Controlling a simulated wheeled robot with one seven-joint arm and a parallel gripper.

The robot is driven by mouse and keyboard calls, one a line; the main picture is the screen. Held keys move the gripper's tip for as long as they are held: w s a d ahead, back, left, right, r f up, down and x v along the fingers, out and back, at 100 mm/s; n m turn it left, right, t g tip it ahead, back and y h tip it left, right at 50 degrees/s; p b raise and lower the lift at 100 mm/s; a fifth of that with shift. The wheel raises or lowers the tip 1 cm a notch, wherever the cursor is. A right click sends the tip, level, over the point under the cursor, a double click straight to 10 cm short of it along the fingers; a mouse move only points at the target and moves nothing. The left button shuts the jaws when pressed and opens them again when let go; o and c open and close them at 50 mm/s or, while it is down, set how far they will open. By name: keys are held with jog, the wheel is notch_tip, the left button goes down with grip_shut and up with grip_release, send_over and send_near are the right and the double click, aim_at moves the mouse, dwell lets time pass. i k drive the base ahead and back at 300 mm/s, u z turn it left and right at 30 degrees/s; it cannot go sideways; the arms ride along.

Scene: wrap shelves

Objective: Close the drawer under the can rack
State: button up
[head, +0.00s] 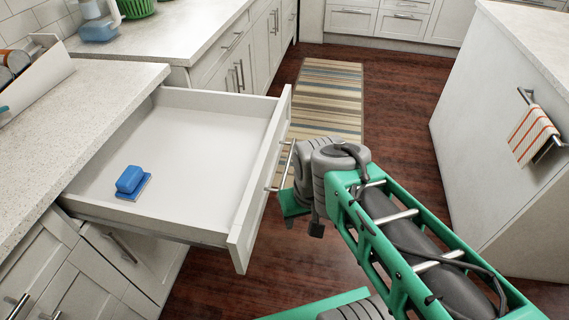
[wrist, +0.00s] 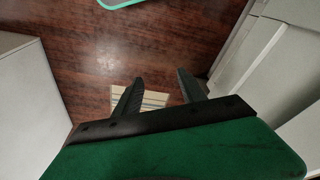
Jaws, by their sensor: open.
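The white drawer (head: 180,135) under the counter with the can rack is pulled far out. Its front panel (head: 262,180) carries a metal bar handle (head: 284,168). A blue object (head: 131,180) on a blue base lies inside. The rack (head: 22,85) is cut off at the left edge, with the ends of a few cans showing. My gripper's green body (head: 292,203) is just outside the drawer front, close to the handle; I cannot tell whether they touch. In the wrist view my gripper (wrist: 160,88) is open, with nothing between its dark fingers.
A striped rug (head: 322,95) lies on the dark wood floor beyond the drawer. A white island (head: 500,130) with a striped towel (head: 533,133) stands at the right. Cabinets (head: 245,65) line the left side. Open floor lies between the drawer and the island.

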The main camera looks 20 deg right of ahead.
aim_at(212, 158)
jog(key=z, duration=0.8)
jog(key=k, duration=1)
jog(key=u, duration=1.65)
